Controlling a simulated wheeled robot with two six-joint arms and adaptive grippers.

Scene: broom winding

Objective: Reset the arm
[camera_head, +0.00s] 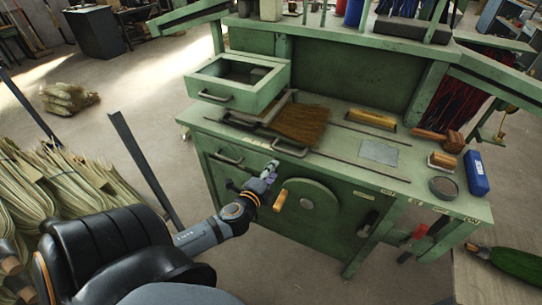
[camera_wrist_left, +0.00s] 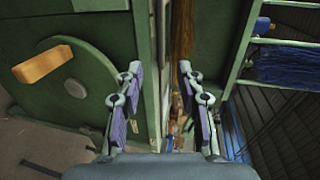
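My left arm comes in from the lower left of the head view. Its left gripper (camera_head: 270,170) is in front of the green workbench (camera_head: 330,165), close to the handles on its front and near the wooden crank handle (camera_head: 280,201). In the left wrist view the two purple-padded fingers of the left gripper (camera_wrist_left: 160,78) are apart with nothing held between them. The round green wheel (camera_wrist_left: 75,88) and its wooden handle (camera_wrist_left: 43,65) are left of the fingers there. My right gripper is not in view.
On the bench are an open drawer (camera_head: 222,91), a bundle of brown bristles (camera_head: 300,122), a blue box (camera_head: 476,174) and a round tin (camera_head: 443,187). Floor shows left of the bench.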

